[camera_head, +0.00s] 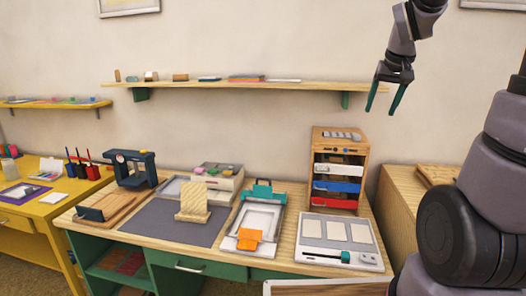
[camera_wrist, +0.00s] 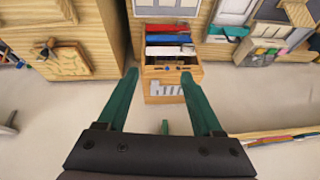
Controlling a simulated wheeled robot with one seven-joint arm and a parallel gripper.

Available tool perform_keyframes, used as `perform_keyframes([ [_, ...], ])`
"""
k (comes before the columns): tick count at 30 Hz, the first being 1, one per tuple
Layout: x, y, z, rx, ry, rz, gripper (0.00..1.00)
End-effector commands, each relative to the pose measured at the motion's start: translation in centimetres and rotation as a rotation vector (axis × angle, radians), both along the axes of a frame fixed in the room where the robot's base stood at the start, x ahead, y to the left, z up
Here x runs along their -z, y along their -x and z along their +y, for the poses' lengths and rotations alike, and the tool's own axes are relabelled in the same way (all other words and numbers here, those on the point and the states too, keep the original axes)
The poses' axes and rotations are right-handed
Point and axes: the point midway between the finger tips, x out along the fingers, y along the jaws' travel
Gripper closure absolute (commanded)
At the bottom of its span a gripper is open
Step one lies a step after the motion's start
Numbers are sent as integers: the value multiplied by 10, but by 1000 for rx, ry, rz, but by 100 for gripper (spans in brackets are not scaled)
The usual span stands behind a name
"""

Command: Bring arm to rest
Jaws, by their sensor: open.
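My gripper (camera_head: 384,100) hangs in the air at the upper right of the head view, pointing down with its green fingers apart and nothing between them. It is above and to the right of the small wooden drawer cabinet (camera_head: 340,135), clear of it and of the table. In the wrist view my gripper (camera_wrist: 160,85) also shows its two green fingers spread wide. The drawer cabinet (camera_wrist: 152,88), with white, red and blue drawers, shows beyond and between the fingertips.
The wooden table (camera_head: 285,268) carries a grey mat (camera_head: 170,222), an orange-and-teal press tray (camera_head: 262,217), a white tray (camera_head: 309,231) and a dark stamp press (camera_head: 136,167). A wall shelf (camera_head: 225,85) holds small items. A yellow table (camera_head: 40,208) stands at left.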

Motion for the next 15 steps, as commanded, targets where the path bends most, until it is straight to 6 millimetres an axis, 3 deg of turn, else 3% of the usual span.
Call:
perform_keyframes([
  [7,-37,79,41,22,-95,-81,32],
  [12,-46,137,67,32,-179,-125,32],
  [15,-46,160,76,33,-215,-140,32],
])
